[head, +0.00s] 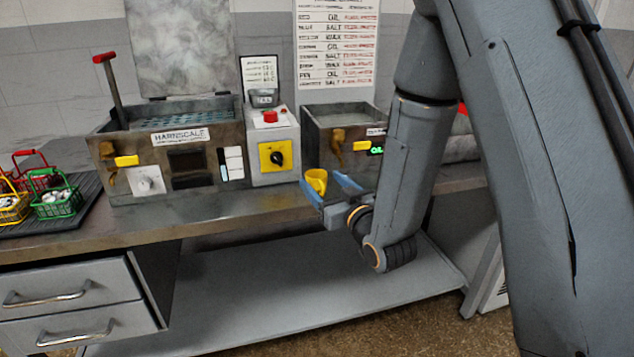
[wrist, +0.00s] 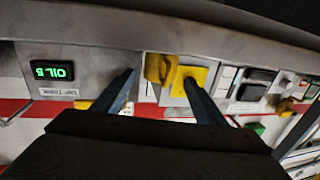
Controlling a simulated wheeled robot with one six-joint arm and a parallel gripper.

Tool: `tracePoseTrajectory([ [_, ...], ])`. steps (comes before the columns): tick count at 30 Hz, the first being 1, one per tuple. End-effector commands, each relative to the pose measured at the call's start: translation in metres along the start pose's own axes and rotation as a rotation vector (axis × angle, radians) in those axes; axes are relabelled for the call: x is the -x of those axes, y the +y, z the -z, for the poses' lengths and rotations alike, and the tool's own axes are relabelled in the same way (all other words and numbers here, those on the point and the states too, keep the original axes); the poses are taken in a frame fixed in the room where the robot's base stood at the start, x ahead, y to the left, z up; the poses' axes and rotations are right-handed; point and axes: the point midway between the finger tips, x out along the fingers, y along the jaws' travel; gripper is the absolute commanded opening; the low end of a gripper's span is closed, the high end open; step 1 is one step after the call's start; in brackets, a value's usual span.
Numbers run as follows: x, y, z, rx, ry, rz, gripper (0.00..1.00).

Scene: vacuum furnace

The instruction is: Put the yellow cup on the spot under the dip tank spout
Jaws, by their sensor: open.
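The yellow cup (head: 316,180) is at the front left corner of the dip tank (head: 312,146), a little left of and lower than its brass spout (head: 337,147). My gripper (head: 329,188) is open, with its blue fingers at the cup, one in front of its lower part and one to its right. In the wrist view, where lettering is upside down, the cup (wrist: 157,68) shows between the two spread fingers (wrist: 163,95). I cannot tell whether a finger touches it. The cup's base and the spot under the spout are hidden by my gripper and arm.
A grey control box (head: 272,148) with a yellow switch plate stands left of the dip tank. Wire baskets (head: 55,200) stand on a dark mat at the far left. The bench front (head: 230,215) is clear.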

Motion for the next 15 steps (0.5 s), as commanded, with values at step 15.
tracePoseTrajectory([
  [15, -0.048, 0.003, -0.003, 0.0, -0.002, -0.003, 0.65],
])
